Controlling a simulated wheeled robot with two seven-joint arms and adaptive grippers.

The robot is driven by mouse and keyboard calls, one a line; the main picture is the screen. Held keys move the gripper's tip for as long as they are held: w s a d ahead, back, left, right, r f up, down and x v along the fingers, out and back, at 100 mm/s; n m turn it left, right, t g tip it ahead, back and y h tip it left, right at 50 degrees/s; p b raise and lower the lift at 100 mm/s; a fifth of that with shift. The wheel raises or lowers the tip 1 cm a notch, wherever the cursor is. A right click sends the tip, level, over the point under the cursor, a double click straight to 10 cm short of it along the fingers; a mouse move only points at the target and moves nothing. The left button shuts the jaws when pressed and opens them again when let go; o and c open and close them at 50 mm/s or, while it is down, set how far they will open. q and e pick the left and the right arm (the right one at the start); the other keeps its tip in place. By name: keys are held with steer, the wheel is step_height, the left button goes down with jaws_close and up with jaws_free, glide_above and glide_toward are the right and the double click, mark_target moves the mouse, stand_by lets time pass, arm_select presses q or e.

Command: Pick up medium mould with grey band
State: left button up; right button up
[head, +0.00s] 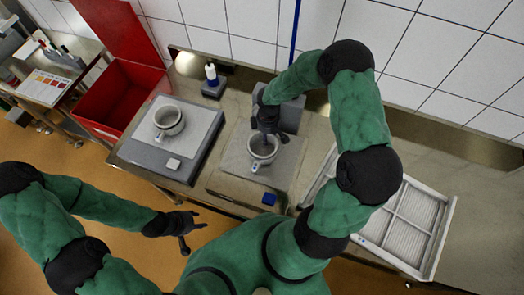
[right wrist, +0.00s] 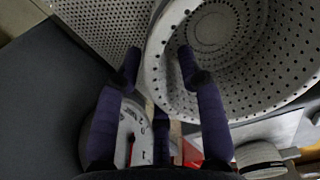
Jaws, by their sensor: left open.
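A pale mould (head: 263,149) with a small tag stands on the weighing plate at centre in the head view; its band colour is unclear there. My right gripper (head: 267,122) points down at its far rim. In the right wrist view the perforated mould (right wrist: 225,40) fills the upper right. The fingers of the right gripper (right wrist: 160,62) are apart, one over the inside and one outside the wall; contact is not clear. Another mould (head: 168,121) with a darker band stands on the left plate. My left gripper (head: 188,224) is open and empty, left of my body.
A red crate (head: 104,104) stands at the left, by a small bottle stand (head: 213,82). A white gridded tray (head: 441,238) lies at the right. The tiled wall closes the back.

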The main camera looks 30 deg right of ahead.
jaws_close()
steer(key=shift+r, duration=0.15)
